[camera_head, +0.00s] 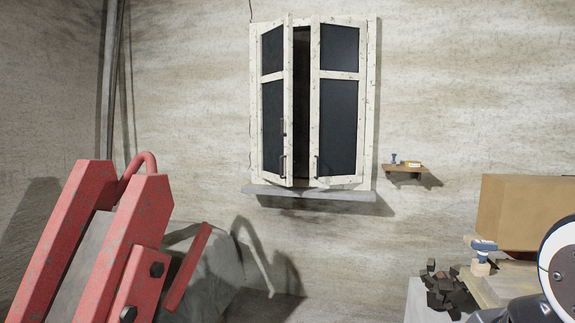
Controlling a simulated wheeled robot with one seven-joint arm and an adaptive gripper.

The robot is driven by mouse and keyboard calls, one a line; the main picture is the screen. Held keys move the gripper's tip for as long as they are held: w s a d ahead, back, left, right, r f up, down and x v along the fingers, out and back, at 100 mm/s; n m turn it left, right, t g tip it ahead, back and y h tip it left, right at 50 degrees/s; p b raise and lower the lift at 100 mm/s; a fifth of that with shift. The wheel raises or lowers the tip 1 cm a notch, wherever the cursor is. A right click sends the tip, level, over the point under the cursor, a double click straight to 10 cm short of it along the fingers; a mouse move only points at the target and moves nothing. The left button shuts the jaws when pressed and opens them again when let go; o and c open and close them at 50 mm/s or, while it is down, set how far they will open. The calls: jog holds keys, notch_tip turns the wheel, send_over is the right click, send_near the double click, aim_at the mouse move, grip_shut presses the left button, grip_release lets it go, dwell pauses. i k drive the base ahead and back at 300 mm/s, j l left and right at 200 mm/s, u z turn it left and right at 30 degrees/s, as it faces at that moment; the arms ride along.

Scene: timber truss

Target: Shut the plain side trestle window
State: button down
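The window (339,100) is set in the wall ahead, with two white-framed leaves and dark panes. The left leaf (288,100) stands swung out, with a dark gap between it and the right leaf (314,120). The right leaf also looks slightly ajar. Small dark handles sit low on the inner edges of both leaves. A grey sill (310,193) runs below. My gripper is not in this view; only a white and black part of my arm shows at the lower right edge.
A red metal frame (135,245) with a curved bar fills the lower left. A small wooden shelf (405,171) holds small items right of the window. A cardboard box (525,212), a workbench with a blue-topped tool (483,248) and dark rubble (447,290) are at the lower right.

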aim_at(339, 45)
jog(key=i+j, duration=0.15)
jog(key=i, duration=0.45)
jog(key=i+j, duration=0.15)
jog(key=i, duration=0.45)
jog(key=i+j, duration=0.15)
jog(key=i, duration=0.45)
jog(key=i+l, duration=0.35)
jog(key=i, duration=0.2)
jog(key=i+l, duration=0.4)
jog(key=i, duration=0.15)
jog(key=i+l, duration=0.35)
jog(key=i, duration=0.15)
